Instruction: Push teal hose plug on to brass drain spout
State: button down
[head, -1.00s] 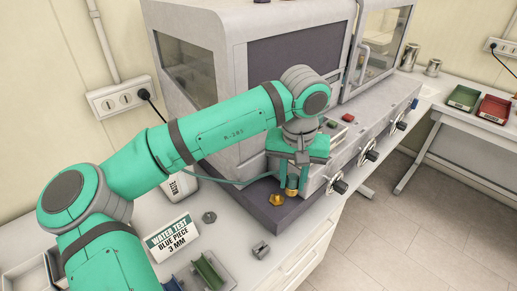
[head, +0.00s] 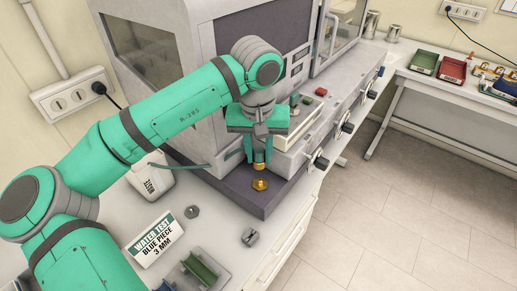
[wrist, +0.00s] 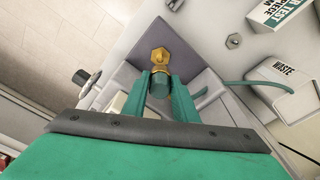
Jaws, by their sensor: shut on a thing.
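My gripper (head: 258,158) points down in the head view, shut on the teal hose plug (wrist: 160,74). The plug shows as a short teal cylinder with a brass-coloured collar between my fingers in the wrist view. The brass drain spout (head: 260,184) stands on the dark purple-grey pad just below the plug. In the wrist view the spout (wrist: 160,56) lies straight ahead of the plug. In the head view a gap shows between them. A teal hose (wrist: 245,83) runs from the white waste container (head: 152,182) toward my gripper; its near end is hidden behind a finger.
The grey machine (head: 190,60) stands close behind my gripper. Black knobs (head: 320,162) stick out of its front at right. A "water test" sign (head: 152,238), a hex nut (head: 192,211) and a grey fitting (head: 251,237) stand on the bench. The pad's front is clear.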

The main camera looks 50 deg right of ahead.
aim_at(260, 179)
jog(key=shift+s+f, duration=0.25)
jog(key=shift+f, duration=0.9)
jog(key=shift+w+f, duration=0.1)
jog(key=shift+f, duration=1.2)
jog(key=shift+d, duration=0.1)
jog(key=shift+f, duration=1.5)
